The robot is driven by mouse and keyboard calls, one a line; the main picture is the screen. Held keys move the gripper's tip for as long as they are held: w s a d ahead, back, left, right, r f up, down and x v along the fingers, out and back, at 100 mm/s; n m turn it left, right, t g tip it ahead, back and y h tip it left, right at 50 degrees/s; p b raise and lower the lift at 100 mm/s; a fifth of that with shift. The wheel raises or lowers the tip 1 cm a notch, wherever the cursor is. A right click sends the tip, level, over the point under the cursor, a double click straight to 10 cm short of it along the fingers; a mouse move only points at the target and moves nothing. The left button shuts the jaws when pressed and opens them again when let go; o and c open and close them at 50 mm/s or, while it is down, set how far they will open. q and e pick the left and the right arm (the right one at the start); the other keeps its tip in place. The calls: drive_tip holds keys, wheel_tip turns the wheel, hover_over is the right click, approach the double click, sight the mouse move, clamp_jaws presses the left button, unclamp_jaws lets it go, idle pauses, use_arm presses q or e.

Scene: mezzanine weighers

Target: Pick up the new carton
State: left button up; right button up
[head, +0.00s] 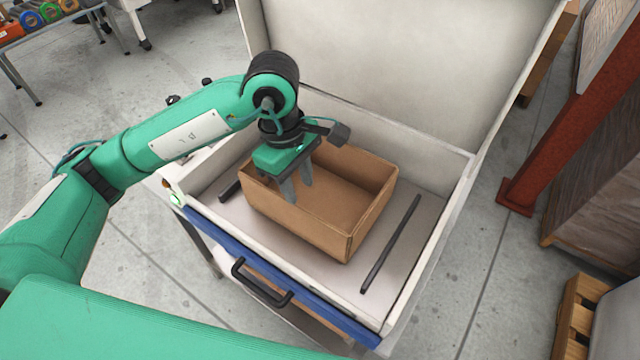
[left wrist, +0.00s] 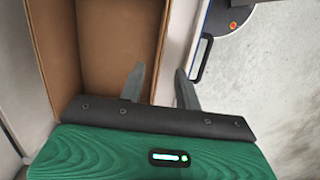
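The carton (head: 300,222) is an open, empty-looking brown cardboard box. It sits upright on the grey bed of a white open-lidded cabinet in the head view. My left gripper (head: 297,190) points down at the carton's near wall, its fingers apart. In the left wrist view, the carton (left wrist: 88,45) fills the upper left. The open left gripper (left wrist: 160,85) has one finger on the inner side of the wall and one on the outer side, with visible gaps. Whether the fingertips reach below the rim is hard to tell. My right gripper is not in view.
Dark bars (head: 390,245) lie on the bed beside the carton, one at right, one partly hidden at left. The cabinet's raised lid (head: 400,60) stands behind. A blue front edge with a black handle (head: 262,285) faces me. A red post (head: 560,130) stands at right.

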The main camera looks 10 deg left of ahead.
use_arm(q)
drive_tip(key=a, duration=0.1)
drive_tip(key=w+y, duration=0.1)
drive_tip(key=a, duration=0.1)
drive_tip(key=shift+w+a+r+t, duration=0.2)
drive_tip(key=shift+a+r+t, duration=0.1)
drive_tip(key=shift+a+f+y, duration=0.1)
drive_tip(key=shift+f+y, duration=0.05)
drive_tip(key=shift+y, duration=0.15)
wheel_tip(320, 180, down, 8)
drive_tip(key=shift+r+p, duration=0.1)
drive_tip(key=shift+p, duration=0.8)
drive_tip(key=shift+s+f+p, duration=0.15)
drive_tip(key=shift+f+p, duration=0.45)
drive_tip(key=shift+f, duration=0.05)
drive_tip(key=f+p, duration=0.1)
drive_tip(key=f, duration=0.2)
drive_tip(key=shift+s+d+p, duration=0.2)
drive_tip(key=shift+p, duration=0.15)
drive_tip(key=shift+w+f, duration=0.1)
drive_tip(key=shift+f, duration=0.5)
clamp_jaws()
